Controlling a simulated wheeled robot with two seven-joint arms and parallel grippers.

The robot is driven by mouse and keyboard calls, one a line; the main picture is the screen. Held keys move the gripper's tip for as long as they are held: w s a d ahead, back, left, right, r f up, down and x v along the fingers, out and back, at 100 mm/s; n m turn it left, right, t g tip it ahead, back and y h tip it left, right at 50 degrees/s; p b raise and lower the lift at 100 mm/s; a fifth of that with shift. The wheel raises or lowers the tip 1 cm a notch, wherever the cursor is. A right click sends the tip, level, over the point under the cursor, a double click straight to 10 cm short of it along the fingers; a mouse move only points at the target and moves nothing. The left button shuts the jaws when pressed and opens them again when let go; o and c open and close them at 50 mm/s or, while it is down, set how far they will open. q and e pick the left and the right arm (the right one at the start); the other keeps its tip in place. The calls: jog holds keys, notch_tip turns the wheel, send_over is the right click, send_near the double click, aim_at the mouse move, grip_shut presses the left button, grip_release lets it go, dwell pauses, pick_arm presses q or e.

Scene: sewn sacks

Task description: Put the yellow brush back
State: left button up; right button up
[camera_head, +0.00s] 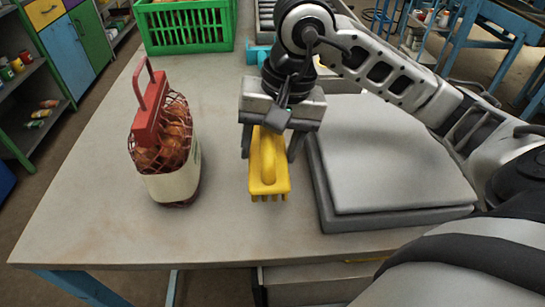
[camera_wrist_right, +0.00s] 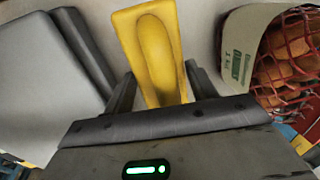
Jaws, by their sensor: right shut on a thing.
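The yellow brush (camera_head: 268,172) has a raised handle and bristles pointing down, in the middle of the table in the head view. My right gripper (camera_head: 270,150) comes from above and is shut on the brush, with one finger on each side. The right wrist view also shows the yellow brush (camera_wrist_right: 150,50) between the two fingers (camera_wrist_right: 160,88). I cannot tell whether the bristles touch the table. My left gripper is not in view.
A red net sack of brown-orange produce with a red handle (camera_head: 165,150) stands left of the brush. A grey padded block (camera_head: 390,160) lies close on the right. A green crate (camera_head: 185,28) stands at the back left. The front left of the table (camera_head: 100,230) is clear.

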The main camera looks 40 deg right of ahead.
jog(key=shift+w+d+f, duration=0.35)
jog(key=shift+f, duration=0.2)
jog(key=shift+w+d+f, duration=0.3)
jog(key=shift+w+f, duration=0.05)
jog(key=shift+f, duration=0.2)
jog(key=f, duration=0.2)
jog(key=f+p, duration=0.1)
jog(key=shift+w+d+f, duration=0.1)
jog(key=shift+w+d, duration=0.1)
jog(key=shift+d, duration=0.05)
jog(key=shift+f, duration=0.25)
jog(key=shift+f+b, duration=0.25)
jog(key=shift+b, duration=0.05)
jog(key=o, duration=0.9)
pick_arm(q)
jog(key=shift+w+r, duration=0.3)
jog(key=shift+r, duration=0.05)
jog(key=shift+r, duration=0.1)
pick_arm(e)
jog(key=shift+r, duration=0.15)
